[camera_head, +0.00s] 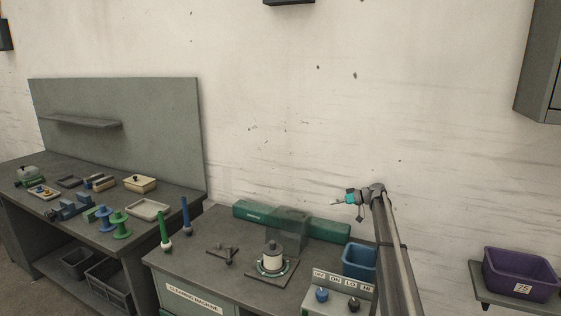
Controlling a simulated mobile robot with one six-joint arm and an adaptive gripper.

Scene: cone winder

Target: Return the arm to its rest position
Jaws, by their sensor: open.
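My arm rises from the lower right in the head view, and its wrist bends over to the left. My gripper (338,201) is small in the picture and points left, above the back of the machine table (210,275). Its jaws are apart and nothing shows between them. It is clear of the green box (328,230) and the grey block (291,223) below it. A round grey and white device (272,259) stands on a square plate to the lower left of the gripper.
A blue bin (359,261) stands right beside my arm, with a switch box (337,294) in front. Green (164,232) and blue (186,216) upright spindles stand at the table's left. A purple bin (521,275) sits on a shelf at right. A cluttered workbench (165,188) stands at left.

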